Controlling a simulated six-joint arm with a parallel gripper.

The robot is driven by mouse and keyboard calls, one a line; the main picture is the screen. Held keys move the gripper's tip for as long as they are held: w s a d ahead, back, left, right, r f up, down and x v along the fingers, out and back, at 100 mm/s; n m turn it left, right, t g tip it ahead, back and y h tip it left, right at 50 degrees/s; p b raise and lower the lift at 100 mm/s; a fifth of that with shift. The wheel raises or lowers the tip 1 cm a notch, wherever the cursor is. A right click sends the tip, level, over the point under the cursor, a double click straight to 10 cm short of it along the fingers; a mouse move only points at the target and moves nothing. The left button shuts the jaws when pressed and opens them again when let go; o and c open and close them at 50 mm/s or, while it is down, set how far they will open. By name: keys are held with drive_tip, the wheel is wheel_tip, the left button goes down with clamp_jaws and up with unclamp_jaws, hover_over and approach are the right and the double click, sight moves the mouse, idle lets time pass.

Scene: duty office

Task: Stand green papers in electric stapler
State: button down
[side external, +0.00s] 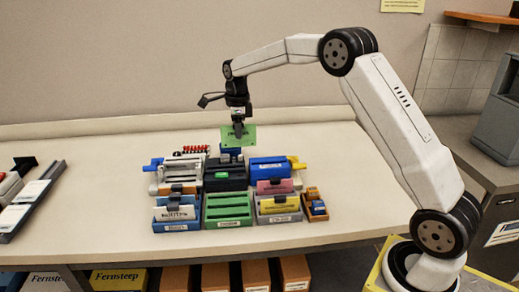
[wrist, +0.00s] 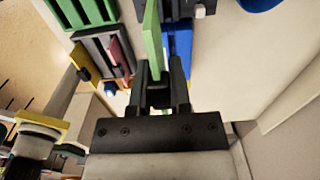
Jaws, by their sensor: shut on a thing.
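The green papers (side external: 238,141) hang upright above the back of the row of desk devices, with dark print on the face. My gripper (side external: 239,128) is shut on their upper part. In the wrist view the papers (wrist: 153,35) show nearly edge-on between the two fingers (wrist: 163,82). A black device with a green button (side external: 226,182), which looks like the electric stapler, stands in the middle of the row, below and in front of the papers. Its slot is hard to make out. I cannot tell whether the papers touch anything below.
A white device (side external: 180,170) stands left of the black one, a blue device (side external: 269,169) right. The table is clear on the right.

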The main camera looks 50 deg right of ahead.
sight(222, 133)
drive_tip(key=shift+w+a+f, duration=0.3)
drive_tip(key=shift+w+a, duration=0.1)
drive_tip(key=shift+w, duration=0.3)
drive_tip(key=shift+w+a+f, duration=0.35)
drive_tip(key=shift+w+a, duration=0.1)
drive_tip(key=shift+w, duration=0.25)
drive_tip(key=shift+w+a+f, duration=0.3)
drive_tip(key=shift+w+a, duration=0.1)
drive_tip(key=shift+w, duration=0.3)
drive_tip(key=shift+f, duration=0.2)
drive_tip(key=shift+f, duration=4.2)
drive_tip(key=shift+c, duration=2.4)
unclamp_jaws()
drive_tip(key=shift+r, duration=0.15)
drive_tip(key=shift+r, duration=4.35)
